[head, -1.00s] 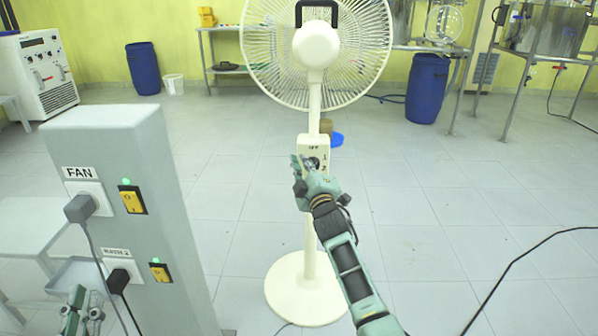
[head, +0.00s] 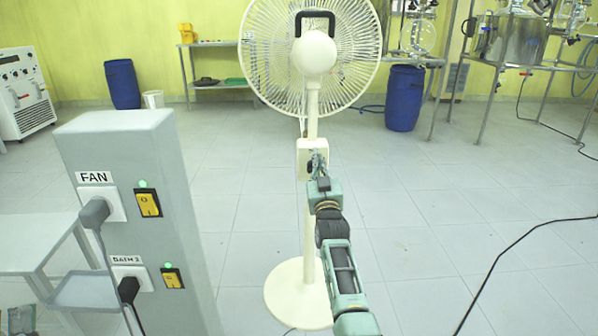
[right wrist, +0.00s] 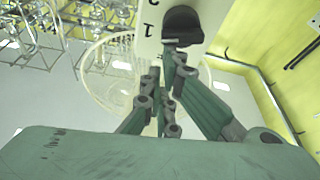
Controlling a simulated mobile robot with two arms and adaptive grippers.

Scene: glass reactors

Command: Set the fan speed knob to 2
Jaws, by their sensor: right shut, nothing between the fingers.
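The white standing fan (head: 312,215) has a control box (head: 303,150) on its pole, in the middle of the head view. My right gripper (head: 317,161) is shut and empty, right in front of this box, and hides most of its face. In the right wrist view the dark knob (right wrist: 183,24) sits on the white panel (right wrist: 150,48), with a "1" and part of another mark beside it. The tips of my right gripper (right wrist: 173,52) are at the knob's lower edge; I cannot tell whether they touch. My left gripper (head: 20,320) shows only partly at the bottom left corner; its jaws are unclear.
A grey pillar (head: 125,130) with FAN and BATH 2 sockets and yellow switches with green lights stands at left. A blue barrel (head: 404,100) and metal racks stand behind. A black cable (head: 520,255) lies on the floor at right.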

